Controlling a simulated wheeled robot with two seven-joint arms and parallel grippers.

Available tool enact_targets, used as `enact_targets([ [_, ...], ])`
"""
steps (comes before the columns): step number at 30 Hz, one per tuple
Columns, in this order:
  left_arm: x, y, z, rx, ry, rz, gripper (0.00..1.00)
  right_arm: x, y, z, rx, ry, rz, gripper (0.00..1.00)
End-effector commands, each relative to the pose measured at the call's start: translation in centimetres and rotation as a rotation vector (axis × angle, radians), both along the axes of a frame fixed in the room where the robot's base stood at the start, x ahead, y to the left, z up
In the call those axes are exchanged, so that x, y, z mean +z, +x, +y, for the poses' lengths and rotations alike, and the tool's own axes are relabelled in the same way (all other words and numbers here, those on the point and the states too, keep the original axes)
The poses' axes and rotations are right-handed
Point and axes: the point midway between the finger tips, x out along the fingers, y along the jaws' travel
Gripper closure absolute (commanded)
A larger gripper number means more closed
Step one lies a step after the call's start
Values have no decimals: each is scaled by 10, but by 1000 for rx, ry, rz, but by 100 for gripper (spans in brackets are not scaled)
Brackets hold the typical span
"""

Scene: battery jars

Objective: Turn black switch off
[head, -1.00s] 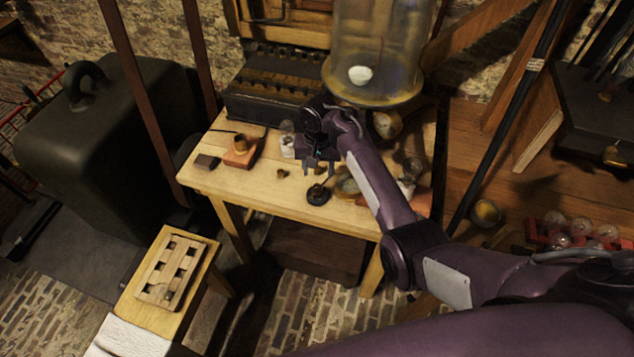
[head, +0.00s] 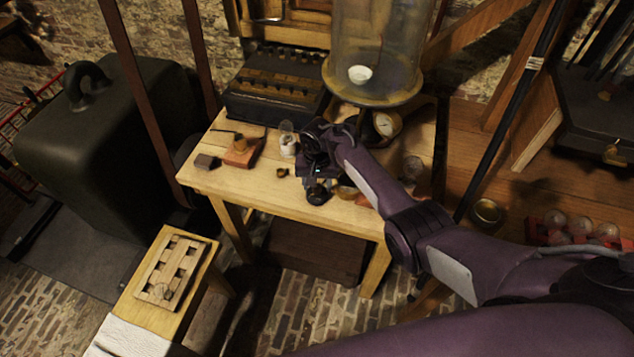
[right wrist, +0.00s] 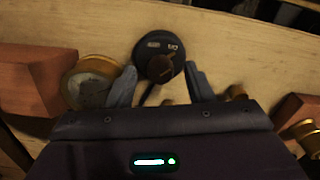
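The black switch (head: 317,193) is a small round black base near the front edge of the wooden table. In the right wrist view the switch (right wrist: 160,58) shows a dark knob with a lever pointing down toward my gripper, and pale marks on its base. My right gripper (right wrist: 160,85) is open, with one grey finger on each side of the lever and nothing seen gripped. In the head view my right gripper (head: 316,176) is just above and behind the switch and covers part of it. My left gripper is not in view.
A large glass jar (head: 375,50) stands behind. The table's front left is clear.

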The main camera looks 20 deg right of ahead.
Motion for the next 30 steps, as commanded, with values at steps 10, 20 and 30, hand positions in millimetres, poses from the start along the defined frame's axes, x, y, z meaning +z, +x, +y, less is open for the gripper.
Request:
enact_targets([
  [10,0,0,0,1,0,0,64,0,0,0,0,0,1,97],
  [20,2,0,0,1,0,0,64,1,0,0,50,-1,1,97],
  [30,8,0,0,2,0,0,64,1,0,0,290,0,3,97],
])
